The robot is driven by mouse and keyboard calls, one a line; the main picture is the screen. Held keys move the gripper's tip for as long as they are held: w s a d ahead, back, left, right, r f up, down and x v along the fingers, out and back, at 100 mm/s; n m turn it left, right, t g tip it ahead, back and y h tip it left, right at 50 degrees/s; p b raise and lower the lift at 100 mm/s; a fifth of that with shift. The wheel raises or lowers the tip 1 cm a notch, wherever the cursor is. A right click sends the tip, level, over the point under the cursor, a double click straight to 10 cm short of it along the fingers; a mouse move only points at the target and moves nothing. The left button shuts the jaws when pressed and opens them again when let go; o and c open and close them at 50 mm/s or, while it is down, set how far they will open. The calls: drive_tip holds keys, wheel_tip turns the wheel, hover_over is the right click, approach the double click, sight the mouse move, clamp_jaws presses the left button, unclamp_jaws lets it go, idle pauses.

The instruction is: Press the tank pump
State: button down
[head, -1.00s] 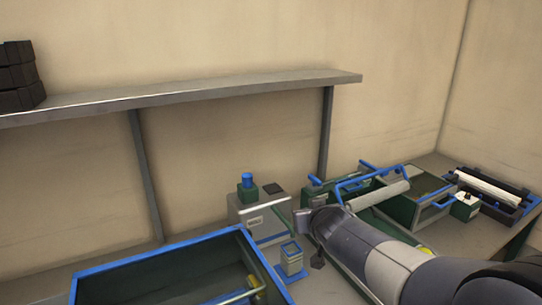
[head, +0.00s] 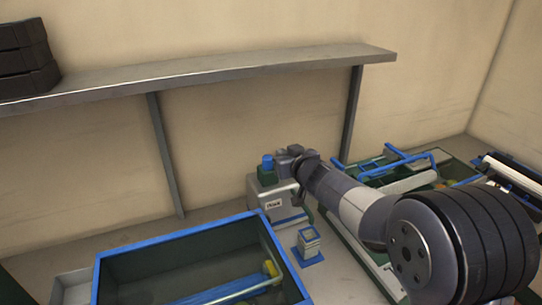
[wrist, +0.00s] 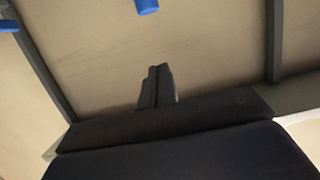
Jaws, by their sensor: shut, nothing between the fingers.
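The tank (head: 268,207) is a grey box with a white label on its front, standing on the bench near the wall. Its pump has a blue cap (head: 267,161) on a dark green base on top of the tank. My gripper (wrist: 157,72) is shut and empty; in the head view it is beside the pump, just right of the blue cap, with part of the tank top hidden behind it. In the wrist view a blue cylinder (wrist: 147,6), apparently the cap, shows at the top edge, apart from the fingertips.
A blue-rimmed bin (head: 178,238) stands at the front left. A small grey block on a blue base (head: 309,243) sits in front of the tank. A shelf (head: 210,77) runs above along the wall. Green crates with blue handles (head: 405,158) stand at the right.

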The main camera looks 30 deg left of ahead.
drive_tip(key=p, duration=0.4)
hover_over(269, 165)
wheel_tip(269, 165, down, 2)
drive_tip(key=f, duration=0.1)
drive_tip(key=f+b, duration=0.2)
drive_tip(key=shift+s+d+f, duration=0.25)
drive_tip(key=shift+d, duration=0.05)
drive_tip(key=shift+f, duration=0.5)
wheel_tip(269, 165, down, 4)
drive_tip(key=b, duration=0.2)
drive_tip(key=shift+r+b, duration=0.1)
drive_tip(key=shift+b, duration=0.25)
drive_tip(key=shift+s+d, duration=0.1)
drive_tip(key=shift+d, duration=0.05)
drive_tip(key=b+v, duration=0.3)
drive_tip(key=v, duration=0.7)
drive_tip(key=shift+d+r, duration=0.25)
drive_tip(key=shift+r, duration=0.1)
drive_tip(key=shift+s, duration=0.1)
idle(0.4)
